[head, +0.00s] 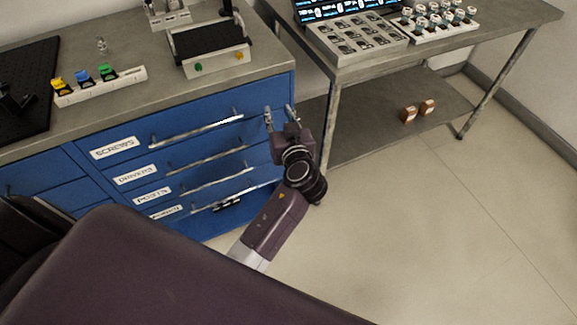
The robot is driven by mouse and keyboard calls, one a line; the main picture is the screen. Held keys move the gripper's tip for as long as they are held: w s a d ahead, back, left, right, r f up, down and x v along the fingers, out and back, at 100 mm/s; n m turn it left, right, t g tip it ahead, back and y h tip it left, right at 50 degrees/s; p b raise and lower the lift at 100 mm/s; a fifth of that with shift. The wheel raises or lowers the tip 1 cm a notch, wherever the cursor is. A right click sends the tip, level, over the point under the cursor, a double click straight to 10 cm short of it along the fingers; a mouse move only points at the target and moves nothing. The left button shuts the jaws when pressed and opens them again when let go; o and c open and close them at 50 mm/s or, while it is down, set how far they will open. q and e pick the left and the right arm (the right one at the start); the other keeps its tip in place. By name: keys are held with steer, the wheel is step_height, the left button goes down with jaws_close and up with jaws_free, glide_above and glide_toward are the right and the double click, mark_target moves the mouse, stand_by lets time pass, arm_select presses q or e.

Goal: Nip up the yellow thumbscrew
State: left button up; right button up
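A small yellow-orange knob (239,57), which looks like the yellow thumbscrew, sits on the front face of a grey-white instrument (217,60) on the bench. A green knob (197,67) is to its left on the same face. My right gripper is not in view.
A white rack (131,79) with yellow, blue and green pieces stands on the bench (150,98), left of the instrument. Blue drawers (215,150) with bar handles are below. A side table (460,50) holds trays and a screen. The floor at right is clear.

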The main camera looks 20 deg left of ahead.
arm_select(q)
steer(key=s+d+f+m+g+h+p, duration=0.1)
steer(key=s+d+f+m+h, duration=0.1)
steer(key=f, duration=0.6)
steer(key=s+d+f+m+g+h+p, duration=0.1)
steer(key=d+f+m+h, duration=0.1)
steer(key=f, duration=0.7)
steer(key=shift+s+d+f+m, duration=0.2)
steer(key=shift+s+f+m, duration=0.1)
steer(key=shift+s+m, duration=0.15)
